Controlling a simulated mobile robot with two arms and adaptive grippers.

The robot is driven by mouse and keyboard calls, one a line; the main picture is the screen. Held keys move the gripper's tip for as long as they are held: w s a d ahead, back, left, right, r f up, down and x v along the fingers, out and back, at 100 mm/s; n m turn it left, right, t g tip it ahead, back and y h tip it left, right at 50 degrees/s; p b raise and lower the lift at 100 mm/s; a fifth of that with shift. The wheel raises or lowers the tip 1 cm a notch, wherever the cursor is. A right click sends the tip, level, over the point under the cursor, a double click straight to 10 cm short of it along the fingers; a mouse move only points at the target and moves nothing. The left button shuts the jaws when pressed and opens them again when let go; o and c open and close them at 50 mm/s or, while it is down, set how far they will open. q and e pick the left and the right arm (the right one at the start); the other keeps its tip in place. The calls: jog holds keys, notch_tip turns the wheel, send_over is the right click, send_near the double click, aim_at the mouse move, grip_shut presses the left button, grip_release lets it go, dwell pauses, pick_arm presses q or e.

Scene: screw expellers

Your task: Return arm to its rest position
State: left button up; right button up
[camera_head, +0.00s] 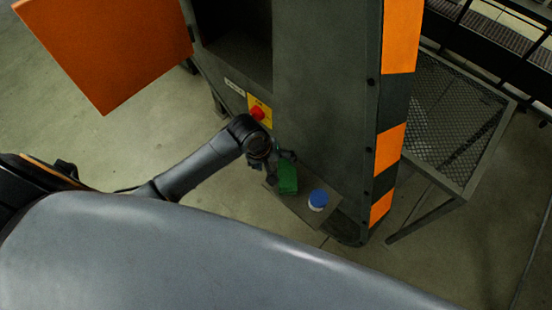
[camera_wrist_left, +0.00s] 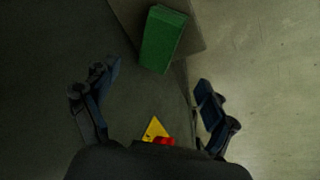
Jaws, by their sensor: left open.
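My left arm reaches in from the left in the head view. Its gripper (camera_head: 280,163) hangs in front of the grey machine, just below the red button (camera_head: 257,112) on its yellow plate. In the left wrist view my left gripper (camera_wrist_left: 158,78) has its two fingers wide apart with nothing between them. The red button (camera_wrist_left: 164,141) shows at the bottom of that view, partly hidden by the gripper body. A green box (camera_head: 288,178) stands on a small shelf near the gripper. It also shows in the left wrist view (camera_wrist_left: 162,40), beyond the fingertips. My right gripper does not show.
A white jar with a blue lid (camera_head: 318,199) stands on the shelf (camera_head: 298,207) beside the green box. An orange door panel (camera_head: 110,45) stands open at the upper left. A mesh-topped table (camera_head: 450,110) is right of the orange-striped machine edge. Floor shows at left.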

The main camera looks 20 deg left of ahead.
pick_arm(q)
jog(key=s+a+r+m+y, duration=0.1)
jog(key=s+a+r+m, duration=0.2)
jog(key=s, duration=0.5)
jog(key=s+a+r+m+y, duration=0.1)
jog(key=s+r+m, duration=0.35)
jog(key=s, duration=0.45)
notch_tip(320, 180, down, 25)
jog(key=s+a+f+g, duration=0.2)
jog(key=s+a+f, duration=0.1)
jog(key=s+f, duration=1.3)
jog(key=shift+s+f, duration=0.4)
jog(key=shift+s, duration=0.65)
